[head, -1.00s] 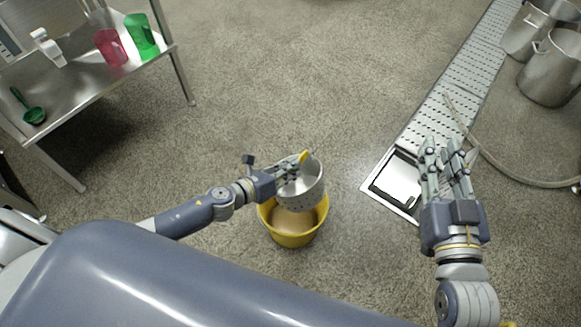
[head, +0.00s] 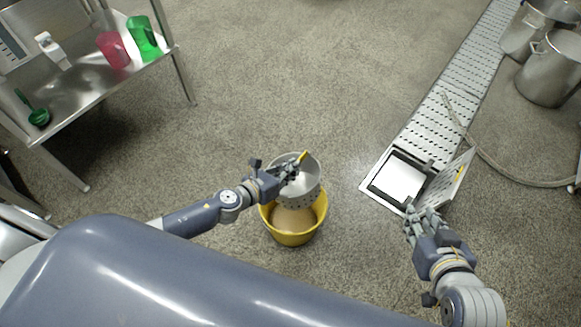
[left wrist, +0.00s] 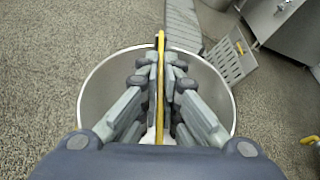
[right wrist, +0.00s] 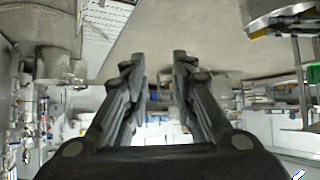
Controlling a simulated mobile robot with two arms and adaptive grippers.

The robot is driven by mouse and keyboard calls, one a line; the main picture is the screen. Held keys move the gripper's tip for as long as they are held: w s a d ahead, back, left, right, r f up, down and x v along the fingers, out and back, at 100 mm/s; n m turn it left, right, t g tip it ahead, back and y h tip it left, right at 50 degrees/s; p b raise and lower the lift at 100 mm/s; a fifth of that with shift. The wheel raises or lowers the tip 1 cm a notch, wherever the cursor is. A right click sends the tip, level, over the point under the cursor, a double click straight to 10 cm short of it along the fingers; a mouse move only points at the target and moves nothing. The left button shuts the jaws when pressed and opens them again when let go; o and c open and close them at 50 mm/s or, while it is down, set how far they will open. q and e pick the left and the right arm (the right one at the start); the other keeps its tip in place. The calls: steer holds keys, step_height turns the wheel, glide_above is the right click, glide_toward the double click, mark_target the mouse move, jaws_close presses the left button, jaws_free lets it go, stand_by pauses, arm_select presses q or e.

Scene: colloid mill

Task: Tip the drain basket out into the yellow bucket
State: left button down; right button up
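The drain basket (head: 305,190) is a perforated metal pot with a yellow-topped handle. It hangs over the yellow bucket (head: 292,238), overlapping its far rim in the head view. My left gripper (head: 291,170) is shut on the basket's handle. In the left wrist view the yellow handle strip (left wrist: 160,85) runs between the fingers, with the basket's round rim (left wrist: 88,90) around them. The basket's contents are hidden. The bucket's inside looks tan. My right gripper (head: 420,222) is empty beside the drain opening; its fingers (right wrist: 158,75) are apart in the right wrist view.
The floor drain pit (head: 397,180) is open, with a perforated cover (head: 449,182) standing tilted at its right edge. A hose (head: 500,168) and steel pots (head: 550,70) lie to the right. A steel table (head: 85,85) with jugs stands at upper left. Floor around the bucket is clear.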

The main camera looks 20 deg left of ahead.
arm_select(q)
steer(key=shift+r+m+p, duration=0.4)
steer(key=shift+p, duration=0.25)
steer(key=shift+r+m+y+p, duration=0.25)
steer(key=shift+m+y+p, duration=0.15)
steer(key=shift+y+p, duration=0.3)
arm_select(e)
steer(key=s+d+f+g+h, duration=0.1)
steer(key=s+d+f+g, duration=0.1)
steer(key=s, duration=0.4)
steer(key=s+d+f+g, duration=0.2)
steer(key=s+f+g, duration=0.1)
steer(key=s, duration=0.3)
steer(key=shift+g+h, duration=0.4)
steer(key=shift+g, duration=0.5)
arm_select(q)
steer(key=shift+f, duration=0.1)
arm_select(e)
steer(key=shift+s, duration=0.15)
